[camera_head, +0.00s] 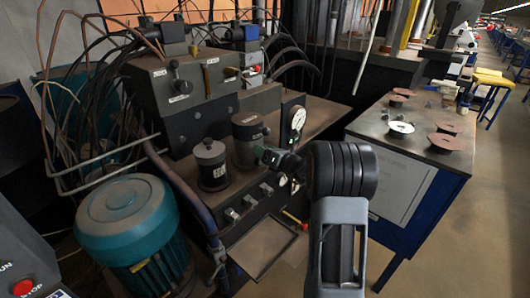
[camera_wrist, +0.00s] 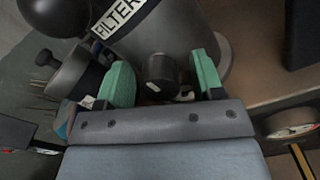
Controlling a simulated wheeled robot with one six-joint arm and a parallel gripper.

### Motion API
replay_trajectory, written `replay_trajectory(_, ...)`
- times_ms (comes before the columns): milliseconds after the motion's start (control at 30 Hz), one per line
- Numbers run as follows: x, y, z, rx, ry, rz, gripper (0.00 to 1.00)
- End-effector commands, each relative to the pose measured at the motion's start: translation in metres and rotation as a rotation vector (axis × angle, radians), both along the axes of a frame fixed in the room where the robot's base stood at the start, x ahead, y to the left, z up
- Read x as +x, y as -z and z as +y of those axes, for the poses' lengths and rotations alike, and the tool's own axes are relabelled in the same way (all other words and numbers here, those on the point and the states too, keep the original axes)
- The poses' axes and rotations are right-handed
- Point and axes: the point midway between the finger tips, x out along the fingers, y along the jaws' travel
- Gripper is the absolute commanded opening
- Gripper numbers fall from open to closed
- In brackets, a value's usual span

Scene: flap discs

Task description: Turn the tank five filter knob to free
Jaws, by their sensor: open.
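A grey filter canister (camera_head: 247,138) stands upright on the machine bench; the wrist view shows its body (camera_wrist: 180,30) with a white "FILTER" label. A small dark round knob (camera_wrist: 161,70) sticks out from its lower side, with a pale mark below it. My gripper (camera_head: 268,156) is at the canister's right front side in the head view. In the wrist view my gripper (camera_wrist: 163,78) is open, with one green finger pad on each side of the knob. Gaps show between the pads and the knob. In the head view the knob is hidden behind my gripper. I cannot read a tank number.
A second, darker canister (camera_head: 210,165) stands left of the filter canister. A round gauge (camera_head: 298,118) stands close on the right. A valve block (camera_head: 190,80) with hoses is behind, and a teal motor (camera_head: 125,215) is at left. A side table (camera_head: 420,130) holds several discs.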

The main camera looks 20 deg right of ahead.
Motion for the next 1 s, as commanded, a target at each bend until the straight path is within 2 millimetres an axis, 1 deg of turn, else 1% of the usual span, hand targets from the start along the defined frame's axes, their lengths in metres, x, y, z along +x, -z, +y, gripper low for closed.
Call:
replay_trajectory(167,-0.0001,-0.0001,-0.0001,0.0,0.0,0.0,0.61)
replay_trajectory(667,-0.0003,-0.0001,-0.0003,0.0,0.0,0.0,0.13)
replay_trajectory(700,-0.0003,-0.0001,-0.0003,-0.001,0.0,0.0,0.12)
replay_trajectory(867,-0.0003,0.0008,-0.0004,-0.013,0.0,-0.007,0.12)
replay_trajectory(1000,-0.0003,0.0021,-0.0003,-0.06,0.001,-0.029,0.12)
